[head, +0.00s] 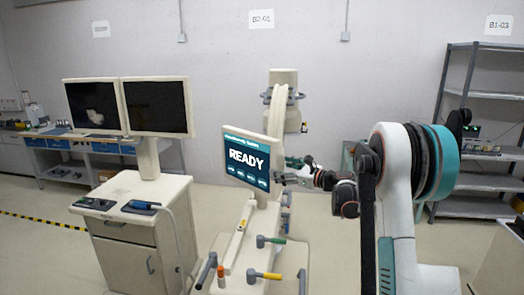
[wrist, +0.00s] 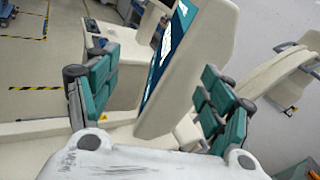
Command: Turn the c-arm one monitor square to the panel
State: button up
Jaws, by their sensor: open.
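The c-arm one monitor (head: 246,160) stands on a short post on the cream c-arm cart (head: 236,250), its lit screen reading READY and turned obliquely to the left. My gripper (head: 283,176) is at its right edge. In the wrist view the monitor (wrist: 195,65) stands edge-on between the spread teal fingers of my gripper (wrist: 160,75). The lower end of the monitor's edge is close to my palm; contact cannot be told. Which surface is the panel cannot be told.
A cart (head: 128,215) with two dark screens stands left. Several coloured-handled levers stick out low on the c-arm cart, including a green one (head: 272,240) and a yellow one (head: 264,276). The c-arm column (head: 282,110) rises behind. A grey shelf (head: 470,207) stands right.

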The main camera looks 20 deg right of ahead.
aim_at(268, 160)
jog(key=d+f+m+t+p, duration=0.1)
jog(key=d+m+p, duration=0.15)
jog(key=d, duration=0.25)
jog(key=p+x, duration=0.1)
jog(key=x, duration=1.2)
jog(key=shift+w+f, duration=0.15)
jog(key=shift+w, duration=0.3)
jog(key=c, duration=1.5)
jog(key=shift+o, duration=0.2)
jog(key=shift+s+d+f+n+g+y+b, duration=0.1)
jog(key=shift+d+f+n+g+y+b, duration=0.05)
jog(key=shift+d+n+g+y+b, duration=1.25)
jog(key=shift+d+r+t+y+b, duration=0.15)
jog(key=shift+d+t+b, duration=0.05)
jog(key=shift+d+b, duration=0.4)
jog(key=shift+d+r+t+y+b, duration=0.15)
jog(key=shift+d+r+t+b, duration=0.05)
jog(key=shift+d+b, duration=0.35)
jog(key=shift+o, duration=1.4)
jog(key=shift+d+r+b, duration=0.1)
jog(key=shift+d+b, duration=0.3)
jog(key=shift+d, duration=0.8)
jog(key=shift+o, duration=0.2)
jog(key=shift+w+r, duration=0.1)
jog(key=shift+w, duration=0.15)
